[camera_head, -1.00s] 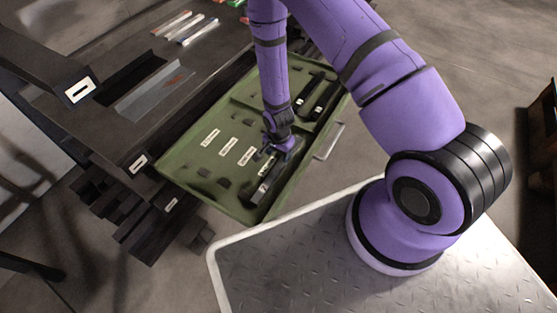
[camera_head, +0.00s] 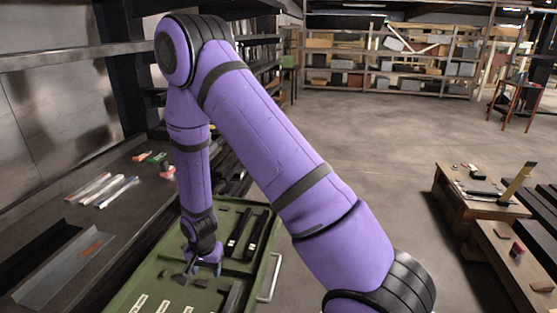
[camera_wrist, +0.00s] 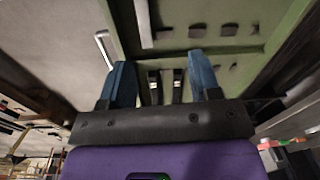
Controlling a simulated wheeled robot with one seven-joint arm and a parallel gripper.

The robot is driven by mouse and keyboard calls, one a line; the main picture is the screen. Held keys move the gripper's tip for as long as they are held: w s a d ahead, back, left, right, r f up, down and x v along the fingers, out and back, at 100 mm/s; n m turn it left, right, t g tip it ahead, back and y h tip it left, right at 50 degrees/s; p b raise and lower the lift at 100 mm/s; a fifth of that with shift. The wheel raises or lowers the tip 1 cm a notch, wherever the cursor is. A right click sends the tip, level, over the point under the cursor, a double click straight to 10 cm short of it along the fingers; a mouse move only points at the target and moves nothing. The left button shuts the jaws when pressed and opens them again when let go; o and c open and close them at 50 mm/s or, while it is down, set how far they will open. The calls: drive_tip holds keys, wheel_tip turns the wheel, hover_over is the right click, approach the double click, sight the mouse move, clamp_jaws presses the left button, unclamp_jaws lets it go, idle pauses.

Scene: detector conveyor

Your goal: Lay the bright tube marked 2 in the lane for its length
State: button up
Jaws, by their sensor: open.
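My gripper (camera_head: 204,268) is over the green tray (camera_head: 166,262), in the head view, with its blue fingers apart. In the wrist view the gripper (camera_wrist: 163,82) is open, and two dark bars with pale ends, one of them a dark bar (camera_wrist: 177,88), show beyond the gap between its fingers. Two dark bars with white labels (camera_head: 236,238) lie in the tray right of the gripper. Several pale slim tubes (camera_head: 103,189) lie on the dark table at the left. I cannot read a 2 on any piece, and cannot tell which lane is meant.
A metal angle strip (camera_head: 66,268) lies on the dark table (camera_head: 135,215). A pale handle (camera_head: 270,277) sticks out from the tray's right side. Wooden benches (camera_head: 478,190) stand at the right. Shelves (camera_head: 395,65) line the back. The floor between is clear.

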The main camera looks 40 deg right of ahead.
drive_tip(key=s+d+r+n+t, duration=0.1)
drive_tip(key=s+d+r+n, duration=0.1)
drive_tip(key=r, duration=1.2)
drive_tip(key=s+d+r+n+t, duration=0.1)
drive_tip(key=s+r+n, duration=0.1)
drive_tip(key=r, duration=1.2)
drive_tip(key=s+d+r+n+t, duration=0.1)
drive_tip(key=s+r+n, duration=0.1)
drive_tip(key=s+r, duration=0.6)
drive_tip(key=s+d+r+n+t, duration=0.1)
drive_tip(key=s+d+r+n, duration=0.1)
drive_tip(key=s+r, duration=0.6)
drive_tip(key=s+n, duration=0.1)
drive_tip(key=s, duration=0.3)
drive_tip(key=shift+s+d+r, duration=0.2)
drive_tip(key=shift+s, duration=0.2)
